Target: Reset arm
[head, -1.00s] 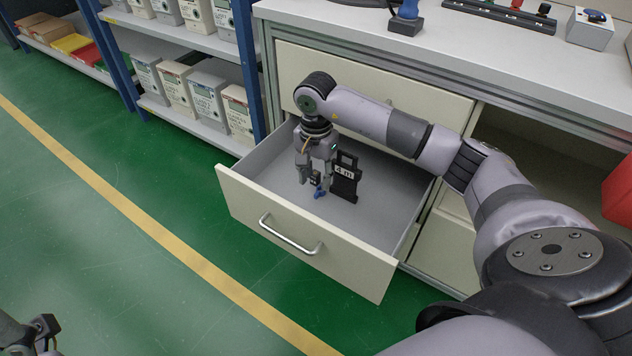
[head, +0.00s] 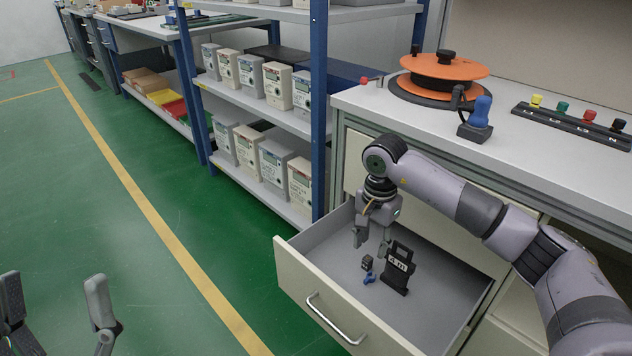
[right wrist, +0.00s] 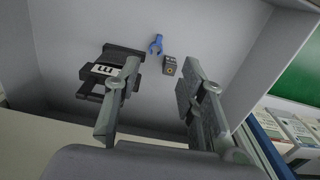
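My right gripper (head: 370,250) hangs over the open drawer (head: 338,322) with its fingers apart and nothing between them. In the right wrist view the two fingers (right wrist: 160,110) are also spread. In the drawer, a black holder with a white label (head: 399,267) stands just right of the gripper; it also shows in the right wrist view (right wrist: 98,80). A small dark block (head: 367,262) and a small blue piece (head: 369,278) lie below the fingertips, apart from them. My left gripper (head: 58,305) is at the lower left over the green floor, open and empty.
The worktop (head: 362,103) above the drawer carries an orange reel (head: 445,68), a blue-handled device (head: 478,118) and a black terminal strip (head: 570,124). A shelf rack (head: 318,120) with several meters stands left of the drawer. The floor is clear.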

